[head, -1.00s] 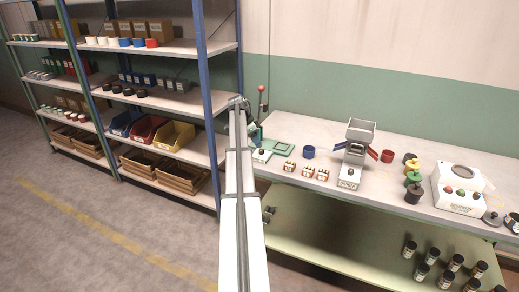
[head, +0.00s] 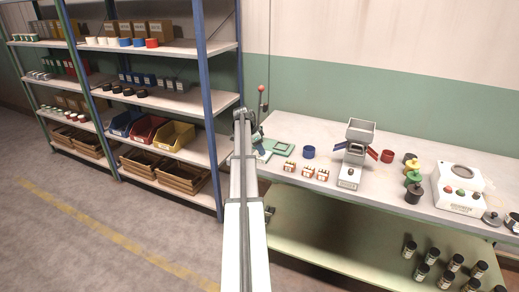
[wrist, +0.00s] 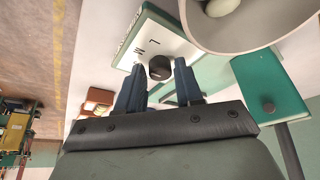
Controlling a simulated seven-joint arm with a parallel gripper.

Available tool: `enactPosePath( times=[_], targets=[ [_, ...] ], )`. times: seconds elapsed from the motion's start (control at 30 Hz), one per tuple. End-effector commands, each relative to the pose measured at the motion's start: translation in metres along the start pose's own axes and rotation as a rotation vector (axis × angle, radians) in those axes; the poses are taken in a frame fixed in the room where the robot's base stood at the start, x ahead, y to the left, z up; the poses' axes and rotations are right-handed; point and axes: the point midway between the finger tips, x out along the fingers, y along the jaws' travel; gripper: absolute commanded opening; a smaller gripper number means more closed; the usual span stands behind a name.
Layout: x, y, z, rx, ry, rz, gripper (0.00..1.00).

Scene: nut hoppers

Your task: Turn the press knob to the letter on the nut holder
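The press knob (wrist: 160,68) is a dark round knob on the white face of a green-sided box (wrist: 150,35). Letters are printed on that face; I make out an L and what looks like an M, both small. My gripper (wrist: 158,64) is open, its two dark fingers just at either side of the knob with a gap showing. I cannot tell how deep the knob sits between them. In the head view my arm hides the gripper and most of the box. Small red-brown and white holders (head: 289,166) stand on the bench; their letters are too small to read.
A green press part (wrist: 272,88) stands close at right in the wrist view, with a large pale round rim above. The red-tipped lever (head: 262,88) rises behind my arm. A grey hopper (head: 360,131), cups and a white button box (head: 458,188) stand rightward.

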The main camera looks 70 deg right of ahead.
Motion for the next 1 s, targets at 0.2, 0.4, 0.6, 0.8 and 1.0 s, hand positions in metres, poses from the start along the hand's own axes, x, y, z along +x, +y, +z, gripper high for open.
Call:
enactPosePath(
  times=[0.2,0.4,0.6,0.8,1.0],
  targets=[
    [-0.0001,0.0001,0.0000,0.000,0.000,0.000,0.14],
    [-0.0002,0.0002,0.0000,0.000,0.000,0.001,0.00],
    [-0.0002,0.0009,0.0001,-0.015,0.000,-0.006,0.00],
    [-0.0002,0.0024,0.0003,-0.090,-0.001,-0.037,0.00],
    [-0.0001,0.0045,0.0001,-0.229,-0.001,-0.095,0.00]
  ],
)
